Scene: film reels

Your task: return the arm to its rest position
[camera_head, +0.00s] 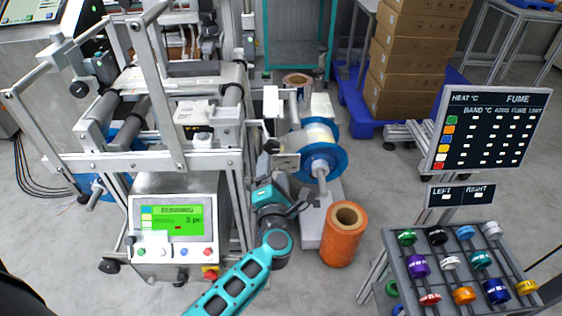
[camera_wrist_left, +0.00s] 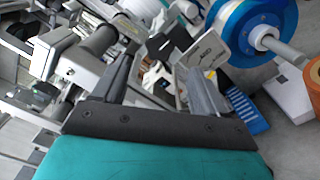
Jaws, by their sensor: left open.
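My left arm (camera_head: 240,285) comes in from the bottom of the head view, and its left gripper (camera_head: 280,182) is in front of the film machine, low and left of the blue-flanged reel. In the left wrist view the two dark fingers of my left gripper (camera_wrist_left: 160,82) stand apart, with nothing seen held between them. The blue-flanged reel (camera_head: 334,163) sits on a spindle of the machine and also shows at the upper right of the wrist view (camera_wrist_left: 232,30). My right gripper is not in view.
The film machine (camera_head: 190,160) with a green screen (camera_head: 175,220) is on the left. An orange roll (camera_head: 343,240) stands close right of my arm. A rack of coloured spools (camera_head: 400,270) and a dark display board (camera_head: 490,130) are at the right. Stacked cartons (camera_head: 415,50) stand behind.

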